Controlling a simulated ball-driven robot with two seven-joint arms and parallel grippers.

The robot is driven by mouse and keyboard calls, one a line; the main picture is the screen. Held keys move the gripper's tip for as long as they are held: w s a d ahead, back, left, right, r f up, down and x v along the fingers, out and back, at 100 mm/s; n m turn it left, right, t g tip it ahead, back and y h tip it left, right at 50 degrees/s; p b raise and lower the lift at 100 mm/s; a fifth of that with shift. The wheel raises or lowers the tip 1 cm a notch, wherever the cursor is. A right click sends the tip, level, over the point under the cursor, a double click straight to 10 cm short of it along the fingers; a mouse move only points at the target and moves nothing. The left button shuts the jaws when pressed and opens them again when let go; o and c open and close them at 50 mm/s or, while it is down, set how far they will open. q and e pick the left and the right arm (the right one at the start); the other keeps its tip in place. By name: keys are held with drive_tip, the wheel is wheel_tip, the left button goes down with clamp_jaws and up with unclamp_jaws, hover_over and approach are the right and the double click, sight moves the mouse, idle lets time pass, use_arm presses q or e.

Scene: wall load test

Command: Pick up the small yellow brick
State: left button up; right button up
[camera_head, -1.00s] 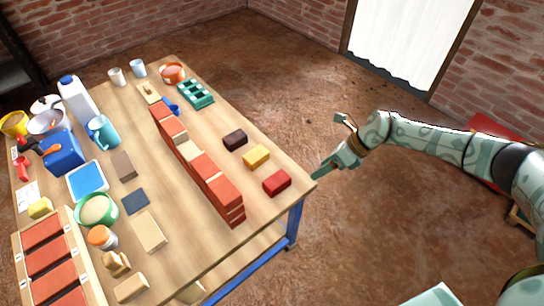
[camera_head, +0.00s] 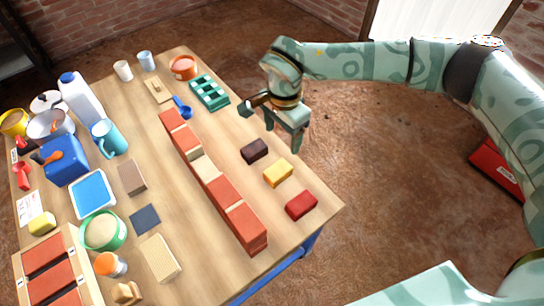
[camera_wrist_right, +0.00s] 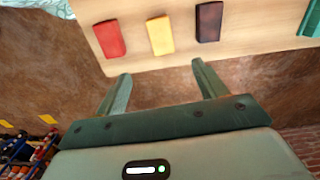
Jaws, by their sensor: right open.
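The small yellow brick (camera_head: 278,172) lies on the wooden table (camera_head: 205,285) near its right edge, between a dark brown brick (camera_head: 254,151) and a red brick (camera_head: 301,205). My right gripper (camera_head: 284,138) is open and empty, above the table's right edge, up and right of the yellow brick in the head view. In the right wrist view the yellow brick (camera_wrist_right: 160,36) lies beyond the gap between the open fingertips (camera_wrist_right: 160,70), with the red brick (camera_wrist_right: 109,39) to its left and the brown one (camera_wrist_right: 209,22) to its right. My left gripper is not in view.
A low wall of red and cream bricks (camera_head: 223,190) runs along the table left of the three bricks. Mugs, a blue tray (camera_head: 92,194) and other items fill the left side.

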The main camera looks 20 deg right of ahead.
drive_tip(key=b, duration=0.4)
hover_over(278, 170)
drive_tip(key=f, duration=0.8)
drive_tip(key=shift+w+d+f, duration=0.1)
drive_tip(key=shift+w+f, duration=0.05)
drive_tip(key=shift+w, duration=0.15)
wheel_tip(278, 170, down, 2)
drive_tip(key=shift+f, duration=0.35)
drive_tip(key=f+b, duration=0.3)
drive_tip(key=f, duration=0.2)
drive_tip(key=shift+s, duration=0.2)
drive_tip(key=shift+f+b, duration=0.2)
drive_tip(key=shift+b, duration=0.1)
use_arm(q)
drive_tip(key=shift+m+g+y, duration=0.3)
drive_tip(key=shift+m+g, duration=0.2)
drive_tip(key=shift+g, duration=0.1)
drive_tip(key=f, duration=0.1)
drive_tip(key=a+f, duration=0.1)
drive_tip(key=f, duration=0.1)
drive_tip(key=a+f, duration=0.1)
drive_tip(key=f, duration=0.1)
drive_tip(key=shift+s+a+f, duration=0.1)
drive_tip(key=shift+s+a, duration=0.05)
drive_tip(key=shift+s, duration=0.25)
use_arm(e)
drive_tip(key=shift+r, duration=0.2)
drive_tip(key=c, duration=1.3)
